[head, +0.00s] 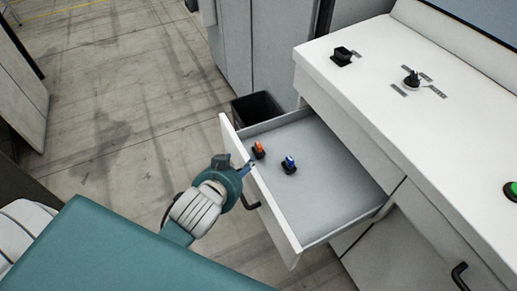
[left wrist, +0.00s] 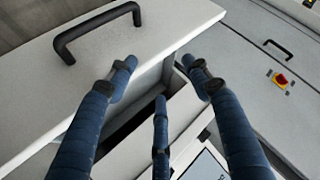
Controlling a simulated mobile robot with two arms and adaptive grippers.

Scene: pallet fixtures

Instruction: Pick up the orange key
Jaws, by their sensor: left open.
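The orange key (head: 259,148) lies in the open drawer (head: 330,205), close to the inner side of its front panel. A blue key (head: 290,161) lies to its right on the drawer floor. My left gripper (head: 246,169) is at the drawer's front panel, just left of and below the orange key in the head view. In the left wrist view my left gripper (left wrist: 160,75) has its fingers spread with nothing between them. The drawer's front and black handle (left wrist: 98,30) show there, but neither key does. My right gripper is not in view.
A white cabinet top (head: 430,125) with a black socket (head: 342,56) and a black knob (head: 411,79) rises behind the drawer. A dark bin (head: 257,107) stands beyond the drawer. Concrete floor (head: 120,95) is open at left. A red switch (left wrist: 280,79) shows in the left wrist view.

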